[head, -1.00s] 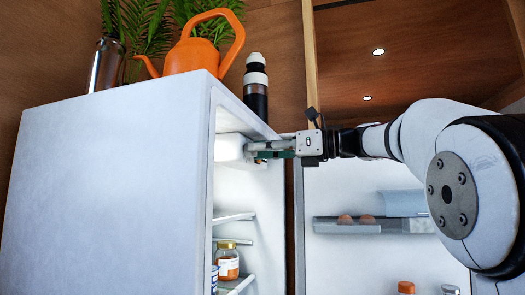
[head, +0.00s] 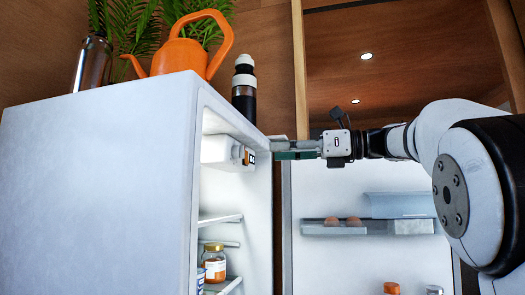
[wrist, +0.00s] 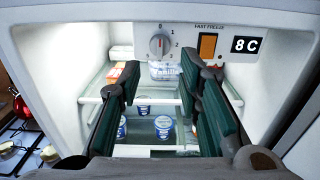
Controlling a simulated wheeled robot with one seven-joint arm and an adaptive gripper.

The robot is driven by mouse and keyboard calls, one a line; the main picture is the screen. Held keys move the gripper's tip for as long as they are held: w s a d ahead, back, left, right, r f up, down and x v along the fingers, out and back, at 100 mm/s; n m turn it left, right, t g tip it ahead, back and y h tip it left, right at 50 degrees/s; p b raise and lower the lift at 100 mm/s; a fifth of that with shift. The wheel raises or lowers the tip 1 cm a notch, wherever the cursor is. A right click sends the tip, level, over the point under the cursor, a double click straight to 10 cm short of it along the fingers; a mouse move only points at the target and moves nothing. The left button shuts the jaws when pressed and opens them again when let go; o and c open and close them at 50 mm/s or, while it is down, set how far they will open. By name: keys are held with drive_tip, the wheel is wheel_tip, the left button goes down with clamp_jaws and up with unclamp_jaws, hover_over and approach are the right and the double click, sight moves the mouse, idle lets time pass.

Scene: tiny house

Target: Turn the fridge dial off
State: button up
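The fridge dial (wrist: 160,45) is a round grey knob on the white control box at the top inside the open fridge, with 0 marked above it and numbers down its right side. Its ridge looks near vertical; I cannot tell surely which end is the pointer. The control box (head: 222,150) also shows in the head view, the dial itself not clearly. My gripper (wrist: 159,62) is open and empty, its two dark green fingers apart, framing the dial from in front. In the head view my gripper (head: 275,150) is at the fridge opening, apart from the control box.
An orange switch (wrist: 207,46) and an 8 C display (wrist: 245,45) sit right of the dial. Shelves below hold tubs (wrist: 163,127) and jars (head: 214,262). A watering can (head: 184,48) and a dark bottle (head: 244,85) stand on the fridge. The open door (head: 365,265) is at right.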

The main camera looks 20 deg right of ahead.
drive_tip(key=shift+v, duration=2)
